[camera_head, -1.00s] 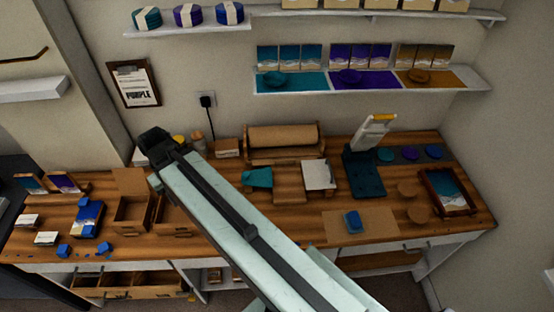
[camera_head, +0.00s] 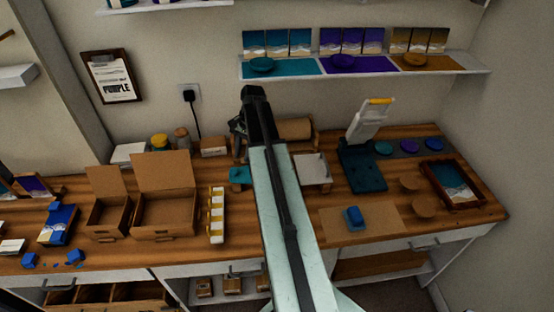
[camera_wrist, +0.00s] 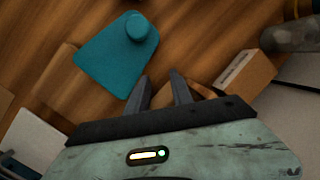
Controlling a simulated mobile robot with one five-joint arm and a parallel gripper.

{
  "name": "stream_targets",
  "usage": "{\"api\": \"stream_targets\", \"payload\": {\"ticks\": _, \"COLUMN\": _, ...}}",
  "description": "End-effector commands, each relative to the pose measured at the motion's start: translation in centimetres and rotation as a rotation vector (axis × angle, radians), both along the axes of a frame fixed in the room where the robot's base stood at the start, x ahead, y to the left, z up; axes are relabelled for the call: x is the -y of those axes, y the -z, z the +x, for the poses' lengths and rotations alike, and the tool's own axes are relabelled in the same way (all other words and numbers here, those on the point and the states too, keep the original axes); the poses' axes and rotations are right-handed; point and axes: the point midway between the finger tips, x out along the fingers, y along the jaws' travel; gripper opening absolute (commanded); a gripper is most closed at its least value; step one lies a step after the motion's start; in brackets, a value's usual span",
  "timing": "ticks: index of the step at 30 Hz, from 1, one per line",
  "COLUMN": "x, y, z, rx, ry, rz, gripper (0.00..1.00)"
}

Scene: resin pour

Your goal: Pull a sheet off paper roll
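The brown paper roll (camera_head: 295,128) lies in its holder at the back of the wooden bench, against the wall. In the head view my arm crosses in front of it, hiding its left part. My gripper (camera_wrist: 161,88) is at the roll's left end in the head view. A brown wooden piece (camera_wrist: 203,90) shows just beside the right finger, possibly part of the holder. The roll itself is mostly hidden by my gripper in the wrist view. I cannot tell whether the fingers touch anything.
A teal piece with a round knob (camera_wrist: 112,58) lies near my fingers. A small labelled box (camera_wrist: 244,72) is on their other side. Cardboard boxes (camera_head: 165,195) and a white rack (camera_head: 217,215) stand left.

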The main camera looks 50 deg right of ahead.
Motion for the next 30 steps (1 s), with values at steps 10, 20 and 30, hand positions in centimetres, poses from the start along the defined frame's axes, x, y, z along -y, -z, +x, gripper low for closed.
{"api": "stream_targets", "payload": {"ticks": 10, "x": 17.3, "y": -0.4, "z": -10.4, "rx": -0.069, "ry": 0.681, "rz": 0.140, "gripper": 0.27}}
{"api": "stream_targets", "payload": {"ticks": 20, "x": 23.4, "y": -0.7, "z": -16.5, "rx": -0.099, "ry": 0.973, "rz": 0.215, "gripper": 0.27}}
{"api": "stream_targets", "payload": {"ticks": 30, "x": 20.1, "y": -0.7, "z": -13.9, "rx": -0.100, "ry": 0.968, "rz": 0.214, "gripper": 0.27}}
